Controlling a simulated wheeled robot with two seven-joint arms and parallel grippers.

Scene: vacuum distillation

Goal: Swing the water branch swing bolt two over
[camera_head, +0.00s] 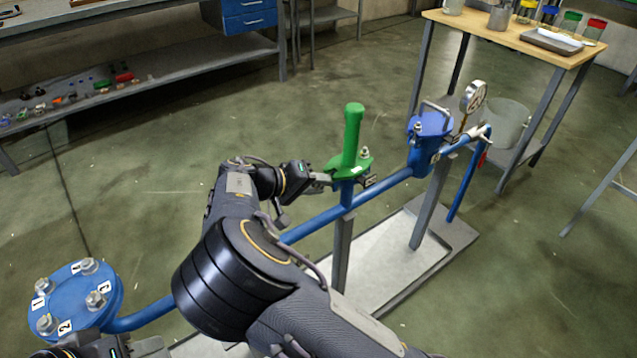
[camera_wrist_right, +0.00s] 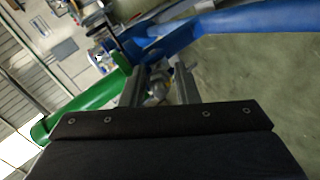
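A green valve-like fitting (camera_head: 352,136) with an upright green handle stands on the blue pipe in the middle of the head view. Its flange carries small metal bolts, one showing at its right side (camera_head: 365,155). My right gripper (camera_head: 322,181) is at the left side of this flange. In the right wrist view the two fingers (camera_wrist_right: 160,88) stand apart, with a small grey metal bolt part between them; contact is unclear. The green part also shows there (camera_wrist_right: 88,97). No bolt number is readable at the green flange. My left gripper (camera_head: 125,348) is partly cut off at the bottom left.
A blue flange (camera_head: 75,296) with several numbered nuts is beside my left gripper. The blue pipe (camera_head: 385,187) runs to a blue fitting (camera_head: 431,128) and a pressure gauge (camera_head: 473,96). A wooden table (camera_head: 500,40) stands behind.

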